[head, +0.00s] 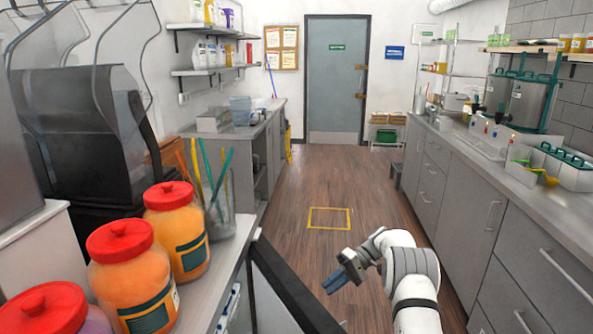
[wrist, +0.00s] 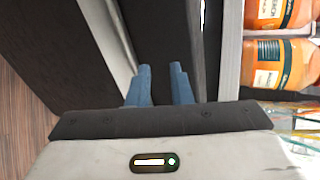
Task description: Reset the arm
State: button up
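My arm (head: 410,280) is white with grey joint bands and reaches up from the lower right of the head view. My gripper (head: 337,279) has blue fingers and hangs over the wooden floor in the aisle, pointing left. In the wrist view, my gripper (wrist: 161,72) shows its two blue fingers apart, with a narrow dark gap and nothing between them. No object is in its grasp.
Jars with red lids (head: 120,245) and a glass of coloured sticks (head: 215,190) stand on the left counter. Orange jars (wrist: 280,65) show in the wrist view. Grey drawers (head: 465,205) line the right. A yellow floor square (head: 330,209) marks clear aisle.

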jog(key=s+r+m+t+h, duration=0.35)
jog(key=s+r+h, duration=0.25)
jog(key=s+r, duration=1)
jog(key=s+d+t+h, duration=0.2)
jog(key=s, duration=0.8)
jog(key=s+d+r+t+h, duration=0.1)
jog(key=s+d+t+h, duration=0.1)
jog(key=s, duration=0.9)
jog(key=shift+s+r+m+t+h, duration=0.15)
jog(key=shift+s+m+t+h, duration=0.15)
jog(key=shift+t+h, duration=0.45)
